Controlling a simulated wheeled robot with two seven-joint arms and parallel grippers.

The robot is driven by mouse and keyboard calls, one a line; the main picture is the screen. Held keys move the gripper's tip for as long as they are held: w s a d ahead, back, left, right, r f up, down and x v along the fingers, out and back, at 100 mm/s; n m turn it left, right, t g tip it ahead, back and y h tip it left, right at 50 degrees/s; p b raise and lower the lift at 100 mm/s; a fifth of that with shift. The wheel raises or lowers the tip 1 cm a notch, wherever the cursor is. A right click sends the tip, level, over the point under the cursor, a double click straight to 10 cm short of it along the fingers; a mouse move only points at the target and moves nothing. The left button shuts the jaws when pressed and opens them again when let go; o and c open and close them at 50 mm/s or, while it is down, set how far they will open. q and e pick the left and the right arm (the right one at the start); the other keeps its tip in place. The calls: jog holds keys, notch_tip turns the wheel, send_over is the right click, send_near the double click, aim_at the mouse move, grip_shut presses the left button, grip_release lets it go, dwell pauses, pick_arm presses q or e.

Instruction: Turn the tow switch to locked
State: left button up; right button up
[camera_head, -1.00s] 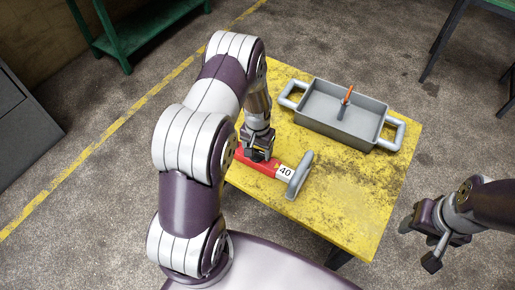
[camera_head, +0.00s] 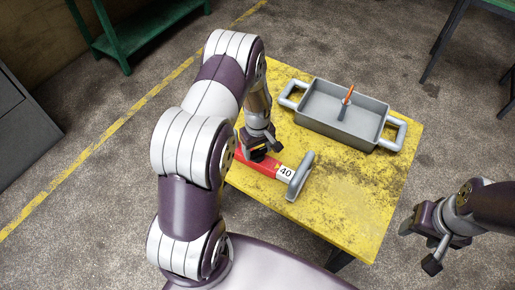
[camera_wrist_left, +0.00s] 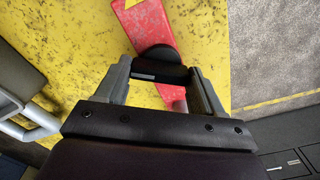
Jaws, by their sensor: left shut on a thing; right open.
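My left gripper (camera_head: 258,153) is over the red body, left of the label. In the left wrist view my left gripper (camera_wrist_left: 160,80) is shut on a black knob (camera_wrist_left: 158,54) with a rounded end, above the red body (camera_wrist_left: 147,24). This knob seems to be the tow switch, but no lock marking is readable. My right gripper (camera_head: 418,246) is open and empty, off the table's right side.
A grey tray (camera_head: 317,122) with two handles and an upright orange-handled tool (camera_head: 348,94) stands at the table's back. The yellow table (camera_head: 345,205) is bare at the front right. A green bench (camera_head: 140,28) stands at the back left.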

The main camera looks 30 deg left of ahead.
aim_at(257, 150)
pick_arm(q)
jog(key=n, duration=0.6)
jog(key=shift+n, duration=0.4)
jog(key=shift+w, duration=0.1)
dwell(0.3)
jog(key=o, duration=1)
jog(key=shift+o, duration=0.2)
jog(key=shift+r, duration=0.15)
notch_tip(257, 150, up, 12)
jog(key=b, duration=0.2)
jog(key=shift+r, duration=0.25)
